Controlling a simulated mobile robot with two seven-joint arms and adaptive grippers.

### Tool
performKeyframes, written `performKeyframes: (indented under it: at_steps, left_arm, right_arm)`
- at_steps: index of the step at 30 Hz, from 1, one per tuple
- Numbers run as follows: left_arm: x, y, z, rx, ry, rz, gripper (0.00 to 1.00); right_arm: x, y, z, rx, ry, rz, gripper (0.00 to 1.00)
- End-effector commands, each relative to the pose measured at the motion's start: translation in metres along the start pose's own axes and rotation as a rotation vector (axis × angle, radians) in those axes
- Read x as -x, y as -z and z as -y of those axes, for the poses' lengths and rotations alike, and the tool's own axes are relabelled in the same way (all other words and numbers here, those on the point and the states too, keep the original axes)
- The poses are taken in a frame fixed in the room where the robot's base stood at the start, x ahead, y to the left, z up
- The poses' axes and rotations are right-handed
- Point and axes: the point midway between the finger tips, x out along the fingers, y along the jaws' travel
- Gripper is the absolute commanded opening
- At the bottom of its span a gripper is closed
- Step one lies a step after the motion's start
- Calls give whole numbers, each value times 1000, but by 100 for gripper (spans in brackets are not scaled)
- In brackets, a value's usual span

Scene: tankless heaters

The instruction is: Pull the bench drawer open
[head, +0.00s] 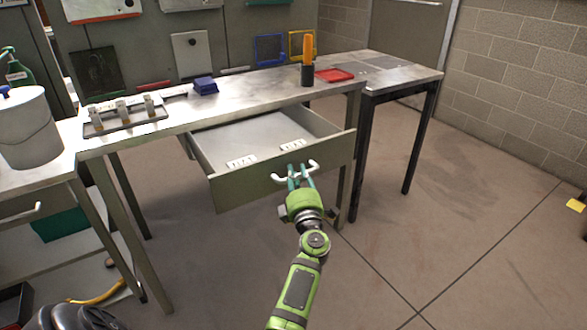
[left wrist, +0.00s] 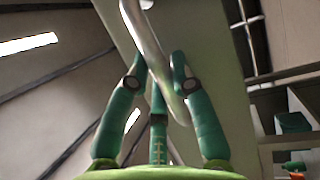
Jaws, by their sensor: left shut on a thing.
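The bench drawer (head: 285,174) is a grey metal drawer that stands well out from under the bench top in the head view. Two small white items (head: 242,161) lie inside it, near its front wall. Its pale handle (head: 279,179) is on the front panel. My left gripper (head: 301,175) is shut on this handle, its green fingers around the bar. In the left wrist view the handle (left wrist: 146,40) runs between the fingers, with the grey drawer front behind it. My right gripper is not in view.
The bench top (head: 250,95) carries a rack with metal fittings (head: 124,114), a blue block (head: 205,86), an orange-handled tool in a black holder (head: 307,62) and a red tray (head: 334,75). A white bucket (head: 27,128) stands at left.

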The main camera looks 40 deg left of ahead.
Motion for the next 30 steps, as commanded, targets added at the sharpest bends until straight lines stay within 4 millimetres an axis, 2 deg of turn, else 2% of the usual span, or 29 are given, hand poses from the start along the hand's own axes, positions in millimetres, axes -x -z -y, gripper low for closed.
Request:
performKeyframes:
  at_steps: [5,16,17,26,30]
  left_arm:
    - [6,-4,-2,0,-1,5,0]
    - [7,-5,-2,0,-2,5,0]
    - [7,-5,-2,0,-2,5,35]
    - [7,-4,-2,0,0,2,35]
    - [13,-4,-1,0,0,3,35]
  right_arm:
    - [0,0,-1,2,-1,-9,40]
    - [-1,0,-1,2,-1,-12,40]
    - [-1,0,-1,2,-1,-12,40]
    - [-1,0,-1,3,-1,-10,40]
    - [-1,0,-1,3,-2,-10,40]
